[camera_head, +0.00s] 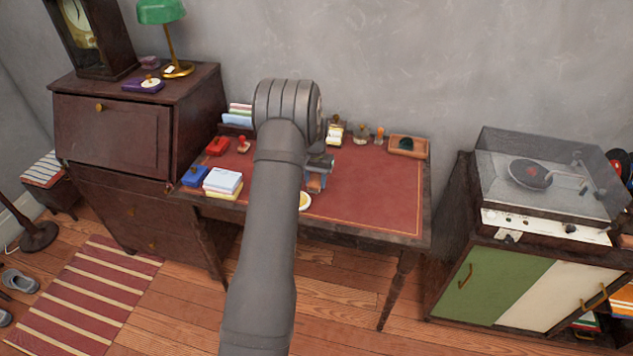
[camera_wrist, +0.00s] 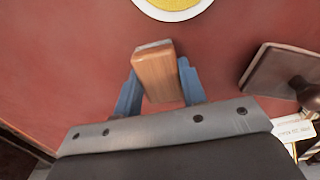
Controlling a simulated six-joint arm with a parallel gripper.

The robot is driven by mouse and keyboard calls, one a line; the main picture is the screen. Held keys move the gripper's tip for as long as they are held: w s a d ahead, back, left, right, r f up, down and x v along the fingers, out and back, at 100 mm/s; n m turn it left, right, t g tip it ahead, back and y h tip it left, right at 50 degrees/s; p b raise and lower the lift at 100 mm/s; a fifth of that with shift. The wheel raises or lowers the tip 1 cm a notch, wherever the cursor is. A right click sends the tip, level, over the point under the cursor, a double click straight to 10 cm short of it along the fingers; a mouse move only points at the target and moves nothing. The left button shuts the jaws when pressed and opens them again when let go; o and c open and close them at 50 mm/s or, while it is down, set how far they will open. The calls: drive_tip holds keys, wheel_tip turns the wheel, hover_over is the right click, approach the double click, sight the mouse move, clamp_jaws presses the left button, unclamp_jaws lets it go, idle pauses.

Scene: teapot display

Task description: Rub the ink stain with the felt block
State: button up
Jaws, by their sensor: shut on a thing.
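My gripper (camera_wrist: 158,72) is shut on the felt block (camera_wrist: 157,76), a wooden block with a pale grey layer at its far end. In the wrist view the block sits between two blue fingers, over the red desk top. In the head view my gripper (camera_head: 316,176) hangs over the middle of the desk, partly behind my own arm. I cannot tell whether the block touches the surface. No ink stain shows clearly in either view; my arm and the block hide part of the desk top.
A yellow-filled white dish (camera_wrist: 172,5) lies just beyond the block. A dark brown flat object with a knob (camera_wrist: 282,72) is to the right. On the desk (camera_head: 375,190), boxes and cards (camera_head: 222,181) stand left and a wooden tray (camera_head: 408,147) back right. The right half is mostly clear.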

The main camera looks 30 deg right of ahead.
drive_tip(key=shift+w+d, duration=3.05)
drive_tip(key=shift+w, duration=0.1)
drive_tip(key=shift+s+a, duration=3.65)
drive_tip(key=shift+s, duration=0.05)
drive_tip(key=shift+w+r, duration=0.1)
drive_tip(key=shift+r, duration=4.05)
